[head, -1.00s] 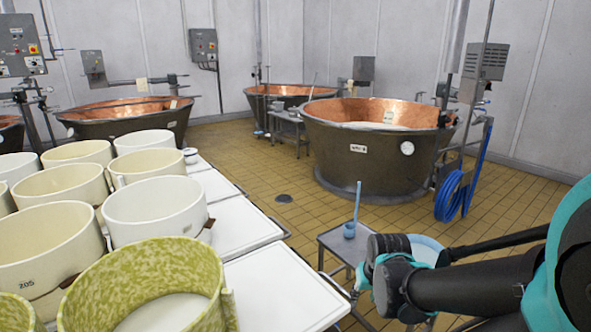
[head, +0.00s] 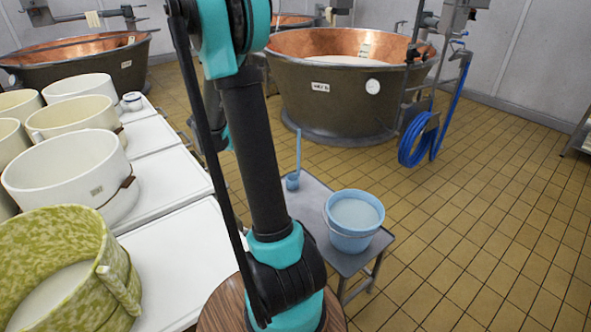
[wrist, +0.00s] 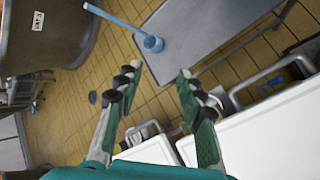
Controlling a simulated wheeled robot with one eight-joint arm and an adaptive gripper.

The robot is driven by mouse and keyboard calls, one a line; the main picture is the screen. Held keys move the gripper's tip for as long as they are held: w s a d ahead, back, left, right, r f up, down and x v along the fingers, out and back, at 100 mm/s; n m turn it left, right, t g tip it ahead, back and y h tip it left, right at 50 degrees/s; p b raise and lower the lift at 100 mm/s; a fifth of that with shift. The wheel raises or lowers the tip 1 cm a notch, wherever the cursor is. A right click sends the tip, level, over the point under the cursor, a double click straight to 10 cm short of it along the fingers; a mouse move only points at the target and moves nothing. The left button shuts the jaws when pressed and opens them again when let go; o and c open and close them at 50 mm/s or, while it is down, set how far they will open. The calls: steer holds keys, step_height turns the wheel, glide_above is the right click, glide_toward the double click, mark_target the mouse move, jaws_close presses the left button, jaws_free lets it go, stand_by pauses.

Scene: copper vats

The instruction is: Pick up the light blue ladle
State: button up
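The light blue ladle (head: 295,160) stands on a small grey metal table (head: 352,262), its long handle pointing up and its cup at the table's far left part. In the wrist view the ladle (wrist: 128,31) lies ahead of and above the fingertips, with its cup over the corner of the grey table (wrist: 205,25). My gripper (wrist: 158,82) is open, its two fingers wide apart with nothing between them. The ladle is clear of the fingers. In the head view my arm hides most of the gripper.
A light blue bucket (head: 353,222) with pale liquid stands on the same small table. White tables (head: 180,255) with cream and green round moulds (head: 70,178) stand at the left. A large copper vat (head: 345,95) and a blue hose (head: 418,142) are behind. Tiled floor is free at the right.

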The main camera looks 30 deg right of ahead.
steer(key=w+d+f+n+g+h, duration=0.1)
steer(key=w+d+f+n+h, duration=0.1)
steer(key=w+d, duration=0.3)
steer(key=w+d+f+n+g+h, duration=0.1)
steer(key=w+d+f+n+h, duration=0.2)
steer(key=w, duration=0.4)
steer(key=n+g+h, duration=0.2)
steer(key=n+h, duration=0.1)
steer(key=h, duration=0.2)
glide_toward(299, 138)
steer(key=d, duration=1)
steer(key=shift+d+f, duration=0.1)
steer(key=shift+s, duration=0.1)
jaws_close()
